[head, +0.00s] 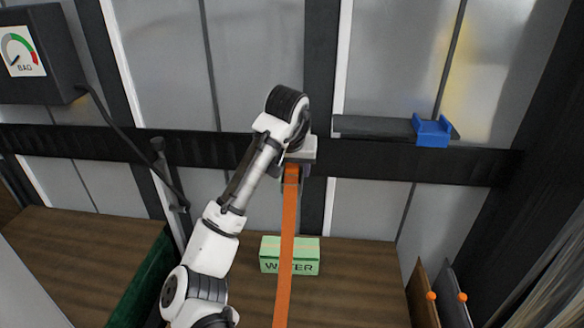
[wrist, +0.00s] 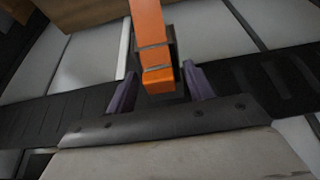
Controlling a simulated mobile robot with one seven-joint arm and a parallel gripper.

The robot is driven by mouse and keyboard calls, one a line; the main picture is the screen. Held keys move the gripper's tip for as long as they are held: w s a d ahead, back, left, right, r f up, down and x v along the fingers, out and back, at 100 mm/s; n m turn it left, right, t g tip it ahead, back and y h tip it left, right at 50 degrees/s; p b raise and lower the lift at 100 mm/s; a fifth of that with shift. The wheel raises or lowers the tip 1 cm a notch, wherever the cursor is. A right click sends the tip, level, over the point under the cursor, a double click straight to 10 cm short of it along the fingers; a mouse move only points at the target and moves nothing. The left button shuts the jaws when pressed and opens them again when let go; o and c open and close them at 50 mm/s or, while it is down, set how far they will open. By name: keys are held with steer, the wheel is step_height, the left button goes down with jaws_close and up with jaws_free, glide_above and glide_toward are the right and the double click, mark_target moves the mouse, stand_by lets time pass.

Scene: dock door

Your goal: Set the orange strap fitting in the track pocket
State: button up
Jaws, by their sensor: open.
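The orange strap (head: 286,240) runs from the wall track down past the bottom of the head view. Its top end, with the orange fitting (wrist: 158,76) and a dark metal frame around it, lies between my fingers in the wrist view. My gripper (wrist: 160,72) is open, with a purple-grey finger on each side and a visible gap to the fitting. In the head view my gripper (head: 292,172) is at the black horizontal track (head: 400,162). The fitting lies in front of the track; its pocket is hidden, so I cannot tell whether it is seated.
A green WATER box (head: 289,256) sits on the wooden floor behind the strap. A dark shelf (head: 375,126) with a blue bracket (head: 432,131) is right of my gripper. A gauge box (head: 38,55) with a hanging cable is at upper left. Panels with orange knobs (head: 431,296) stand at lower right.

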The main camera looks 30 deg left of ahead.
steer(key=v, duration=1.2)
